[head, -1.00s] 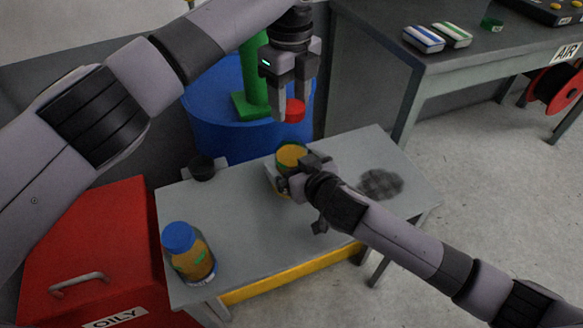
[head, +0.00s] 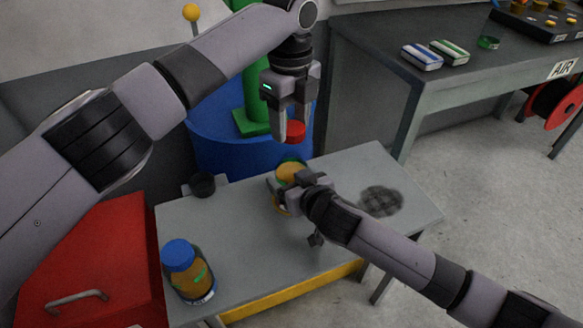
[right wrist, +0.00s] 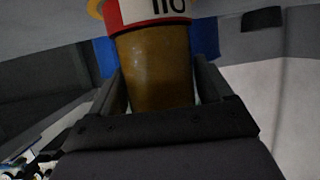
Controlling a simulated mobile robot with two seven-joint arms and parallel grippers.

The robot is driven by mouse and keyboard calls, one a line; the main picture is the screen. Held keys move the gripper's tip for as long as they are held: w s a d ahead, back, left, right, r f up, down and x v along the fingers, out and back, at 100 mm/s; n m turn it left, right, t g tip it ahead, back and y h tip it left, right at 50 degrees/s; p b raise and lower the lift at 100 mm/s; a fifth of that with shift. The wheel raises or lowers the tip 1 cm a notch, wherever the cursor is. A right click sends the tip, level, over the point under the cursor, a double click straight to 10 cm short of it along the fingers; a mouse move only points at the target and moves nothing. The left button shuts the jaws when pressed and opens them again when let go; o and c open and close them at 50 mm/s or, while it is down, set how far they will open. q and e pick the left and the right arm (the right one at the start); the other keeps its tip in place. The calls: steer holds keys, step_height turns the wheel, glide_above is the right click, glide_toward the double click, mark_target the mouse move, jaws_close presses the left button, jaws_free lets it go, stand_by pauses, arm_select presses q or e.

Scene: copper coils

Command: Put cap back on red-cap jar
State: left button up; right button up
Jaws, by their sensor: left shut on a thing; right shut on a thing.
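The red cap (head: 294,131) is held between the fingers of my left gripper (head: 288,128), which points down above the far edge of the small grey table. My right gripper (head: 285,188) is shut around an open jar (head: 291,172) with orange-brown contents. The cap is above the jar and apart from it. In the right wrist view the jar (right wrist: 155,70) shows as a brown body between the fingers, with a red and white band bearing dark lettering. Part of the jar is hidden by my right gripper in the head view.
A blue-capped jar (head: 187,270) stands at the table's front left. A dark round cup (head: 203,184) is at the back left, and a dark checked patch (head: 381,201) lies at the right. A blue drum (head: 225,150) stands behind the table, a red bin (head: 85,265) to its left.

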arm_select(q)
glide_above(293, 157)
steer(key=shift+a+f, duration=0.15)
steer(key=shift+f, duration=0.9)
steer(key=shift+a+f, duration=0.1)
steer(key=shift+f, duration=0.95)
steer(key=shift+f, duration=0.9)
steer(key=shift+f, duration=0.6)
arm_select(e)
jaws_close()
arm_select(q)
steer(key=m, duration=0.4)
steer(key=shift+d+m, duration=0.1)
steer(key=shift+m, duration=0.2)
steer(key=m, duration=0.9)
steer(key=shift+d, duration=0.15)
